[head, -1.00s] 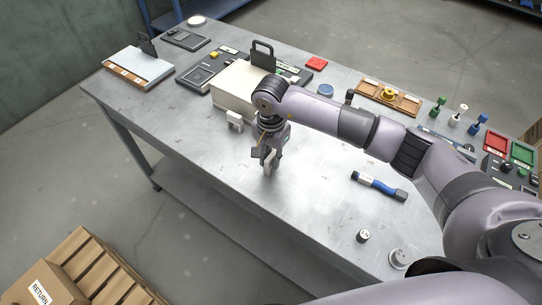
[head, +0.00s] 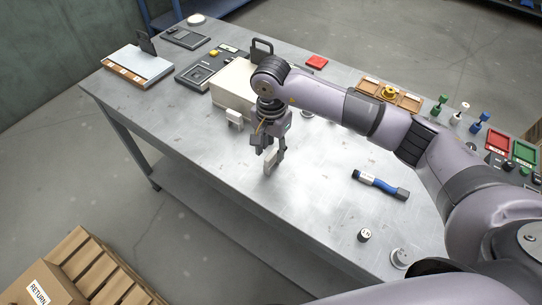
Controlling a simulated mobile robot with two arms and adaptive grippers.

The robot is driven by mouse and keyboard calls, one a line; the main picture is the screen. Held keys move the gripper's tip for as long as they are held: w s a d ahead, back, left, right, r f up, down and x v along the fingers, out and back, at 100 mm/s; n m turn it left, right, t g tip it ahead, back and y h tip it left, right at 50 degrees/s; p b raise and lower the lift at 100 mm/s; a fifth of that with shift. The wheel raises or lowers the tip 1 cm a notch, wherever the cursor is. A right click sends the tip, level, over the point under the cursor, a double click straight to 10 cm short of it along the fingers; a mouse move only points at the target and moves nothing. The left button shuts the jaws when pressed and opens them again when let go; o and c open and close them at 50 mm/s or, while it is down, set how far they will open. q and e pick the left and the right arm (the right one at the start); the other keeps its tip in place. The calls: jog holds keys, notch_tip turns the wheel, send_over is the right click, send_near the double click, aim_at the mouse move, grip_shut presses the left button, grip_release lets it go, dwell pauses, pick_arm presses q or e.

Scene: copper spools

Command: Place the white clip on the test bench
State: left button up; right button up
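The fingers partly overlap the clip's top in this view. My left gripper is not in view.
A cream box (head: 232,84) with a similar white piece (head: 235,118) at its front stands behind to the left. A blue-and-black tool (head: 380,185) and a small weight (head: 364,235) lie to the right. The front middle of the bench is clear.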

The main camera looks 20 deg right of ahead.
aim_at(271, 155)
notch_tip(271, 155, up, 9)
jog(key=b, duration=0.2)
jog(key=shift+f, duration=0.15)
